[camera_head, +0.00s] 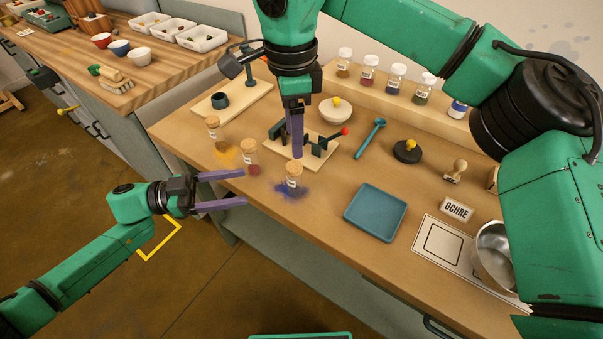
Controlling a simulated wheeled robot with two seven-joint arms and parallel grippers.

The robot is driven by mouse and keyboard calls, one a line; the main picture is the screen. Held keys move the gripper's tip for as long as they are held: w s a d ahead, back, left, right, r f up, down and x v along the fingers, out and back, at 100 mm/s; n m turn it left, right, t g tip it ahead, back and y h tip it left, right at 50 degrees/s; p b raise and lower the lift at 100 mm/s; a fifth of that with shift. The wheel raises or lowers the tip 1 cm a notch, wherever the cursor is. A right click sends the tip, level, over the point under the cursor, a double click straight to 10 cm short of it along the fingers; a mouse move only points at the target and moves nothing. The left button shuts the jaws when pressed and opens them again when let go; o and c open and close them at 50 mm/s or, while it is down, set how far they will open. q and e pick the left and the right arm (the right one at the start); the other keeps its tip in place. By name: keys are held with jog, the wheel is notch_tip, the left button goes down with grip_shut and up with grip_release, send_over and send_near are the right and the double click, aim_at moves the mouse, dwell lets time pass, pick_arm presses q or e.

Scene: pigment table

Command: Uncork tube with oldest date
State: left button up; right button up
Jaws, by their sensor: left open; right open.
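Three corked glass tubes with small labels stand on the wooden table. The left tube (214,129) is by spilled yellow pigment, the middle tube (250,158) holds dark red pigment, and the right tube (294,179) stands by spilled blue pigment. The dates on the labels are too small to read. My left gripper (245,188) is open and empty at the table's front edge, left of the right tube and below the middle one. My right gripper (297,156) points down just above and behind the right tube's cork; it is open, its fingers seen nearly edge-on.
A wooden fixture with a red-knobbed lever (345,131) stands behind my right gripper. A blue tray (376,212), an OCHRE sign (457,209) and a metal bowl (492,257) lie to the right. A white bowl (335,113) and a blue tool (370,138) are behind.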

aim_at(294, 178)
pick_arm(q)
jog(key=d, duration=0.4)
jog(key=w+d, duration=0.1)
jog(key=d, duration=0.3)
jog(key=w+d, duration=0.1)
jog(key=d, duration=0.4)
grip_shut()
dwell(0.8)
